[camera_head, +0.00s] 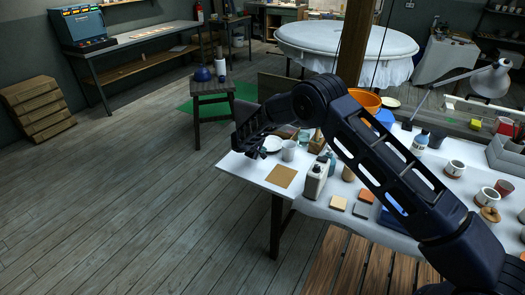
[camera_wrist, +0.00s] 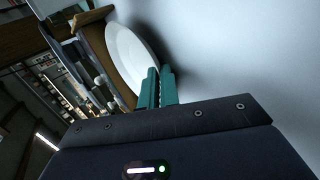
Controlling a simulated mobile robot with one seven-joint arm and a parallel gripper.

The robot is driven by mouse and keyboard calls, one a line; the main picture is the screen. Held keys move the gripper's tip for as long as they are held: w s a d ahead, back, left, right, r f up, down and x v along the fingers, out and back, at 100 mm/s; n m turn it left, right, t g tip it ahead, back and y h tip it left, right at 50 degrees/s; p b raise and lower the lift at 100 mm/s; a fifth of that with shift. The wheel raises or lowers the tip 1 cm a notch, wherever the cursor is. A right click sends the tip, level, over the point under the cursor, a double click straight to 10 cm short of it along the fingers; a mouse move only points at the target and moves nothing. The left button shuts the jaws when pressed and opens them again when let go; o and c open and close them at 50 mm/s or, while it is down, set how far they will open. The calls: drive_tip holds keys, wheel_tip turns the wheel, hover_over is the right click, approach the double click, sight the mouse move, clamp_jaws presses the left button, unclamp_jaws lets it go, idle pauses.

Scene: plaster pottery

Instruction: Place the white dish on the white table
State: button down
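The white dish (camera_head: 272,145) is at the far left end of the white table (camera_head: 238,168), right by my gripper (camera_head: 262,152). In the wrist view the dish (camera_wrist: 127,52) shows as a narrow oval, seen at a slant. My gripper's teal fingers (camera_wrist: 160,88) are close together at the dish's near rim, one over its inner side and one on its other side, so they appear shut on the rim. A dark shadow lies beside the dish on the pale tabletop. I cannot tell whether the dish touches the table.
A pale cup (camera_head: 289,150) stands just right of the dish. Cups (camera_head: 455,168) and tiles (camera_head: 361,210) crowd the table farther right. The left front corner is bare.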

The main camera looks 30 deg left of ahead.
drive_tip(key=c, duration=1.9)
unclamp_jaws()
drive_tip(key=shift+f, duration=0.1)
drive_tip(key=shift+s+r, duration=0.2)
drive_tip(key=shift+r, duration=0.1)
drive_tip(key=v, duration=1.1)
drive_tip(key=shift+s+r, duration=0.1)
drive_tip(key=shift+r, duration=0.15)
